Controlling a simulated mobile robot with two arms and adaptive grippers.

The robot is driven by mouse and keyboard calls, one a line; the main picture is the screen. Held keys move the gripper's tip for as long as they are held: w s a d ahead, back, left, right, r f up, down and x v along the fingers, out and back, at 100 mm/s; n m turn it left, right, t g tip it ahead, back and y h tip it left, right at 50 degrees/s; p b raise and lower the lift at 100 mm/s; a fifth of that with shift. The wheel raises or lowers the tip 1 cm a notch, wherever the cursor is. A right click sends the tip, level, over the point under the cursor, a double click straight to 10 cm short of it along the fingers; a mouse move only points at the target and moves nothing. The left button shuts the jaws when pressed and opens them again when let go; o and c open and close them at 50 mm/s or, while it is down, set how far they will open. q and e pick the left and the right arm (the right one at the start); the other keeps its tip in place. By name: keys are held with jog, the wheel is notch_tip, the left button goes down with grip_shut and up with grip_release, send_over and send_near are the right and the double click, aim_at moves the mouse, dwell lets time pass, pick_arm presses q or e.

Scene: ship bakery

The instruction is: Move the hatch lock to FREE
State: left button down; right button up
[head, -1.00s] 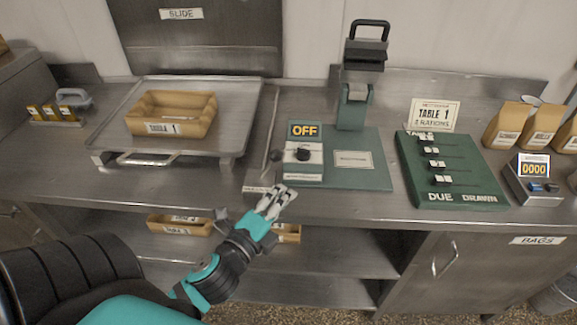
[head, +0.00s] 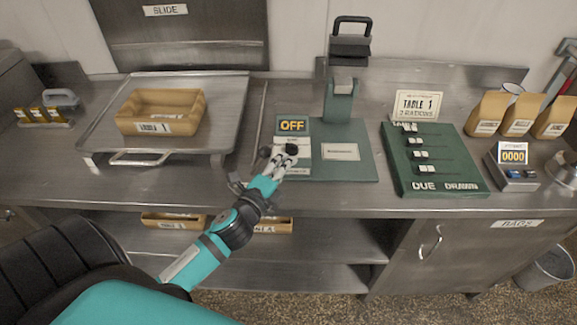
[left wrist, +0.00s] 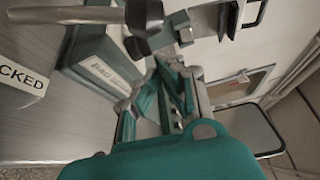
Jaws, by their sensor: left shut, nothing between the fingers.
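My left gripper (head: 285,155) is shut and empty, in front of the OFF box and just right of the ball end. It hides the lower part of the box. I cannot tell whether it touches anything. My right gripper is not in view.
A tray (head: 92,130) with a tan bin (head: 160,110) is at left, below the SLIDE panel (head: 185,38). A green base with an upright post (head: 338,100) stands right of the box, then the DUE/DRAWN board (head: 435,160). The counter's front strip is clear.

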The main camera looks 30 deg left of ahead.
pick_arm(q)
jog(key=shift+s+a+r, duration=0.15)
jog(key=shift+s+a, duration=0.25)
jog(key=shift+a, duration=0.4)
jog(key=shift+a, duration=0.1)
jog(key=shift+s+a+r+n, duration=0.1)
jog(key=shift+s+r+n, duration=0.1)
jog(key=shift+n, duration=0.2)
jog(key=shift+a+r+t+b, duration=0.15)
jog(key=shift+t+b, duration=0.15)
jog(key=shift+b, duration=0.1)
jog(key=s+a+r+n+t+y+b, duration=0.2)
jog(key=a+n, duration=0.6)
jog(key=n, duration=0.4)
jog(key=shift+s+t+y+b, duration=1)
jog(key=shift+s+b, duration=0.45)
jog(key=shift+b, duration=0.6)
